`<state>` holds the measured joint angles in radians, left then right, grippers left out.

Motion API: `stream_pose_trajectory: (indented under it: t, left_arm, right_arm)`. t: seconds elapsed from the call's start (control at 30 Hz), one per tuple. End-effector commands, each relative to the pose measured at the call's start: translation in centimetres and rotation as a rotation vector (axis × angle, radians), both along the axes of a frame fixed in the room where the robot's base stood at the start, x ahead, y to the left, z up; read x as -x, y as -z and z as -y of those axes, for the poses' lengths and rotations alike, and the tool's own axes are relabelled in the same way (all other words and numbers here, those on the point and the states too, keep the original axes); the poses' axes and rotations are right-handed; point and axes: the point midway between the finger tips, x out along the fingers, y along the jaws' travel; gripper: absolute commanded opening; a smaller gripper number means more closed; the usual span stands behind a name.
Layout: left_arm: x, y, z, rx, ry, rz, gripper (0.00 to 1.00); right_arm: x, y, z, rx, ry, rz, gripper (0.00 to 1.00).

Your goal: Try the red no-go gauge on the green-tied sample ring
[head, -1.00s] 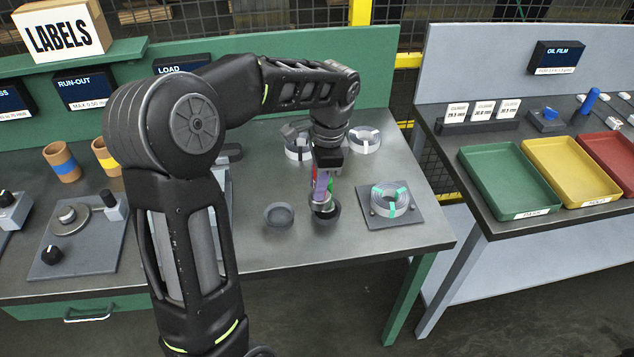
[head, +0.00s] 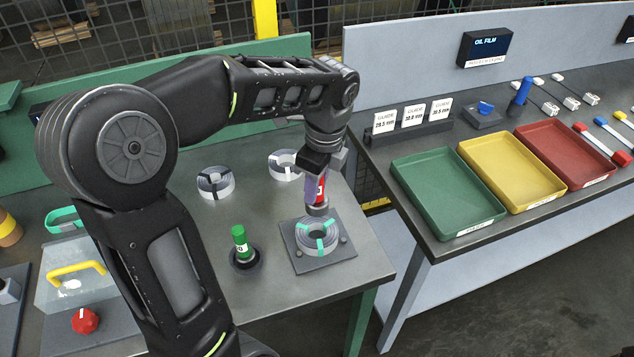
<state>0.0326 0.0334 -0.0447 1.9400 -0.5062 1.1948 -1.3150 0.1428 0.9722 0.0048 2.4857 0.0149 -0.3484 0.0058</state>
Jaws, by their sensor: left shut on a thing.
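The green-tied sample ring (head: 305,243), a grey coil with green ties, lies on a dark square plate (head: 347,253) near the table's front right. My left gripper (head: 320,178) points down above the ring and is shut on the red no-go gauge (head: 320,190). The gauge's grey lower end is at the ring's far side in the picture; I cannot tell whether it touches the ring or is in its opening. A green gauge (head: 240,241) stands upright in a dark round holder (head: 245,262) left of the plate. My right gripper is not in view.
Two more coils, one dark-tied (head: 215,183) and one pale-tied (head: 285,165), lie behind. A grey bench (head: 470,250) at the right carries green (head: 447,190), yellow (head: 510,172) and red (head: 567,158) trays.

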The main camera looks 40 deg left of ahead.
Motion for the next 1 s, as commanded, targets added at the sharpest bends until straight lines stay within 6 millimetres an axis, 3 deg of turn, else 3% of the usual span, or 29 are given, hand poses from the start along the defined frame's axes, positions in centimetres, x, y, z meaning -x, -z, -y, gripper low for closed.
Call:
stream_pose_trajectory:
  t: [0.53, 1.0]
  left_arm:
    - [0.1, -0.3, 0.0, 0.000, 0.020, 0.001, 0.00]
    - [0.1, 3.5, 0.0, 0.000, 0.019, 0.001, 0.00]
  right_arm:
    - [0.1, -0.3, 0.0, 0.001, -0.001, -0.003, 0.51]
    - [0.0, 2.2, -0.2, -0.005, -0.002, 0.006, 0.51]
